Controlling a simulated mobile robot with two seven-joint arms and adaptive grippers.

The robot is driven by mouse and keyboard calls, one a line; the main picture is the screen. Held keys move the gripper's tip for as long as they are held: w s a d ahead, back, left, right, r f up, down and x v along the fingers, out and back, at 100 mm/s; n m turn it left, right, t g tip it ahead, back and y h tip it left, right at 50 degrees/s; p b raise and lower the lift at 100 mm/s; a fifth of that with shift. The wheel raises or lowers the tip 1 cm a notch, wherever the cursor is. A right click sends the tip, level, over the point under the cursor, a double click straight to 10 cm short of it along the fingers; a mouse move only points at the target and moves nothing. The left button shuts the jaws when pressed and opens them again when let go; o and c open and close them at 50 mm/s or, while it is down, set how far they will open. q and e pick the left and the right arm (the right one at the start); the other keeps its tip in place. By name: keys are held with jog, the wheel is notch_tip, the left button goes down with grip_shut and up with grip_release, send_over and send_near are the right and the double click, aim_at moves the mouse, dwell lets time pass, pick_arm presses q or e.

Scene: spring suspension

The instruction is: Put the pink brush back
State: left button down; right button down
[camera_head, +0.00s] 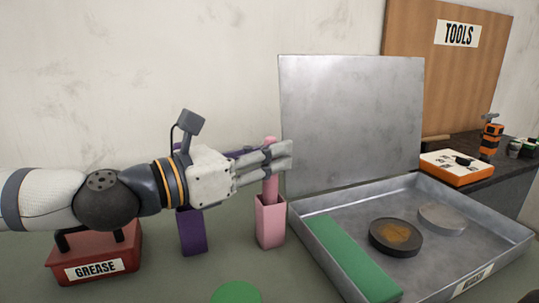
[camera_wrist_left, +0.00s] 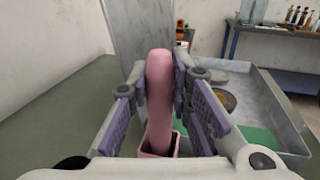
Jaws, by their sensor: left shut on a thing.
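The pink brush (camera_head: 270,186) stands upright with its lower end inside the pink square holder (camera_head: 270,228). My left gripper (camera_head: 275,158) comes in from the left and is shut on the upper part of the brush. In the left wrist view the brush (camera_wrist_left: 160,95) is between the purple finger pads, and its lower end goes into the pink holder (camera_wrist_left: 172,146). How deep the brush sits cannot be seen. My right gripper is not in view.
A purple holder (camera_head: 193,236) stands left of the pink one. A red GREASE box (camera_head: 110,262) is under my left arm. Close on the right is an open metal tray (camera_head: 345,225) with a raised lid (camera_head: 350,120), a green block (camera_head: 350,262) and two round discs.

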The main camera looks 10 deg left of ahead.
pick_arm(q)
jog(key=c, duration=1.5)
grip_release()
jog(key=shift+f, duration=0.2)
jog(key=shift+o, duration=0.2)
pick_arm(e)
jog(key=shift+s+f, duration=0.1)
